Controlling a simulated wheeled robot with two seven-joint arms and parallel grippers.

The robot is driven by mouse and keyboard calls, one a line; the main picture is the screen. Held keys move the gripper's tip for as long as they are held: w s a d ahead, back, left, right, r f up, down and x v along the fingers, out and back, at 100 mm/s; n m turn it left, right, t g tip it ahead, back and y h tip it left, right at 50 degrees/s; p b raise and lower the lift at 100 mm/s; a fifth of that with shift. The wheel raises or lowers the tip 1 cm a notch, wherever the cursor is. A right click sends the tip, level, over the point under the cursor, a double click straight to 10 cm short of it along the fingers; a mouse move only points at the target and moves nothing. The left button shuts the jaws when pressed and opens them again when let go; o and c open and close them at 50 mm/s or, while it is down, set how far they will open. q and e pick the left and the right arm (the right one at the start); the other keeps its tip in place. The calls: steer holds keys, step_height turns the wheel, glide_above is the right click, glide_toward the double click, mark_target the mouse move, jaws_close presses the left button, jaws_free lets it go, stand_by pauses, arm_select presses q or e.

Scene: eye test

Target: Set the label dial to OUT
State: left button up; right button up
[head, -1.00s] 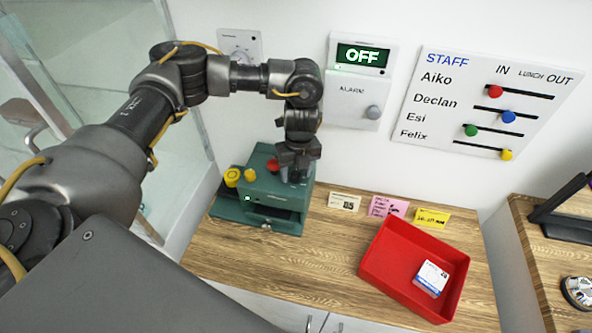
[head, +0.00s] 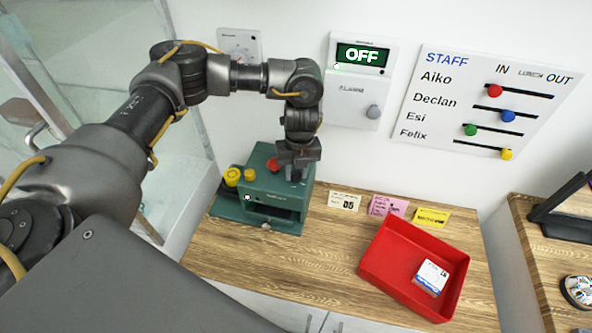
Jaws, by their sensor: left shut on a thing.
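The green label machine (head: 275,212) stands on the wooden counter, with a red button (head: 272,165) on top and yellow round parts (head: 232,177) at its left. My left gripper (head: 297,172) points down onto the top right of the machine. It is shut on what appears to be the label dial, which its fingers hide. I cannot read the dial's setting or marks. A small light (head: 248,197) shows on the machine's front. My right gripper is not in view.
A red tray (head: 378,270) holding a white and blue card (head: 431,277) stands to the right. Small cards, one yellow (head: 431,217), stand behind it. The wall carries an OFF display (head: 361,55) and a staff board (head: 440,85). A glass panel is at the left.

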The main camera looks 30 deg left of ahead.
mark_target(297, 176)
arm_select(q)
steer(key=m, duration=0.5)
steer(key=shift+m+t+b, duration=0.3)
steer(key=shift+m+b, duration=0.3)
steer(key=shift+m, duration=1.7)
steer(key=o, duration=1)
steer(key=shift+s, duration=0.1)
steer(key=r, duration=0.3)
steer(key=r+b, duration=0.1)
steer(key=r, duration=0.6)
steer(key=shift+d+r+b, duration=0.25)
steer(key=shift+r+b, duration=0.05)
steer(key=shift+r, duration=0.1)
steer(key=shift+s, duration=0.1)
